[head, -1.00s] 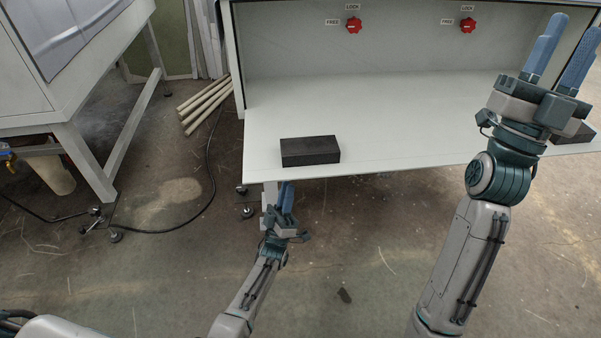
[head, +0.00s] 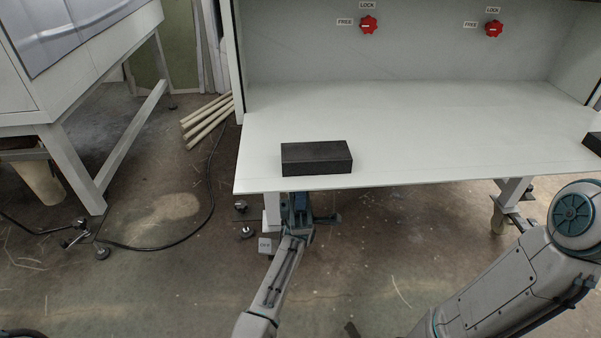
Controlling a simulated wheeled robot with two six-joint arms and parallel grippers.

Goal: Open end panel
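A light grey upright panel (head: 420,55) stands at the back of the white machine. It carries a left red knob (head: 369,24) and a right red knob (head: 494,28), each with LOCK above and FREE to its left. I cannot tell which label either knob points at. My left gripper (head: 298,203) is low, at the front edge of the white shelf, left of its middle; its fingers are mostly hidden. My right arm comes in at the lower right, and its gripper is outside the picture.
The white shelf (head: 430,125) is mostly clear. A black block (head: 316,158) lies near its front left, and another black block (head: 593,142) is at the right picture edge. A white table (head: 85,150), several pale poles (head: 207,121) and a black cable (head: 205,200) are at left.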

